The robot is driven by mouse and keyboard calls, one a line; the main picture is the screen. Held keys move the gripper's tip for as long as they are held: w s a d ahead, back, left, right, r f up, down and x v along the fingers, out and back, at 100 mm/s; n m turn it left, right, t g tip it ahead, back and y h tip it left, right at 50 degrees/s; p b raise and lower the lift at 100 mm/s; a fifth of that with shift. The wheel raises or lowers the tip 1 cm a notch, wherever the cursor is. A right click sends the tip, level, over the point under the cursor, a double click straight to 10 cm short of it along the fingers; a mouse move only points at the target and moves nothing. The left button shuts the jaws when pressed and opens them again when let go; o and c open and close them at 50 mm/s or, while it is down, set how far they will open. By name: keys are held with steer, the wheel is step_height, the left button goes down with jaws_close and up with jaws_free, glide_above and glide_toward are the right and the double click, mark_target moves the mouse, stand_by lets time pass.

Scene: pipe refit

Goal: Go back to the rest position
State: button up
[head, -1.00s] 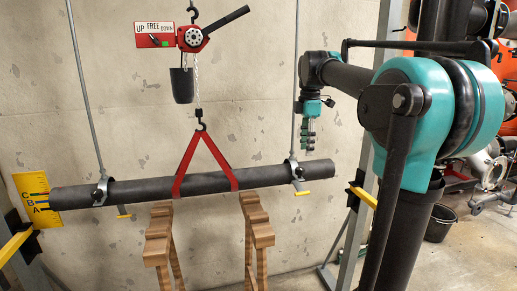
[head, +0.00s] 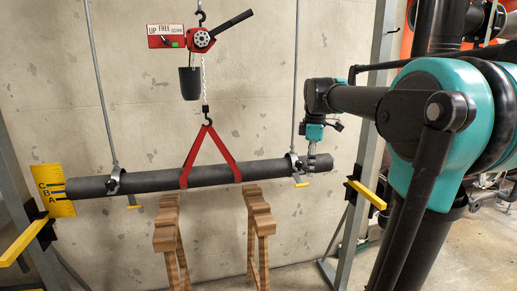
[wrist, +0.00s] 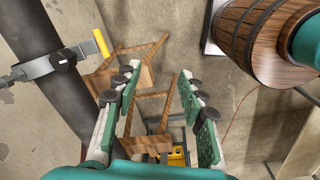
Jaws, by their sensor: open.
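My gripper (head: 313,156) hangs from my arm at the right end of the black pipe (head: 225,174) in the head view, overlapping it in the picture. The wrist view shows my gripper (wrist: 158,76) open, with nothing between its green, dark-padded fingers. The pipe (wrist: 48,75) passes to the left of the fingers there, apart from them. The pipe is nearly level, in a red sling (head: 210,150) under the hoist (head: 200,39) and at two hanger clamps (head: 293,162).
Two wooden trestles (head: 166,228) (head: 258,222) stand below the pipe. A yellow scale plate (head: 54,191) is at its left end. A grey post with a yellow bar (head: 367,195) stands right of the pipe. A wooden barrel (wrist: 255,35) shows at the wrist view's top right.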

steer(key=s+f+m+t, duration=0.1)
steer(key=s+f+m, duration=0.7)
steer(key=f, duration=0.5)
steer(key=s+d+f+m+t, duration=0.1)
steer(key=s+f+m+t, duration=0.1)
steer(key=s+f+m, duration=0.5)
steer(key=s+f, duration=0.5)
steer(key=f, duration=0.2)
steer(key=shift+s+d+f+m, duration=0.2)
steer(key=shift+d+m, duration=0.1)
steer(key=shift+m, duration=0.1)
steer(key=shift+r, duration=0.1)
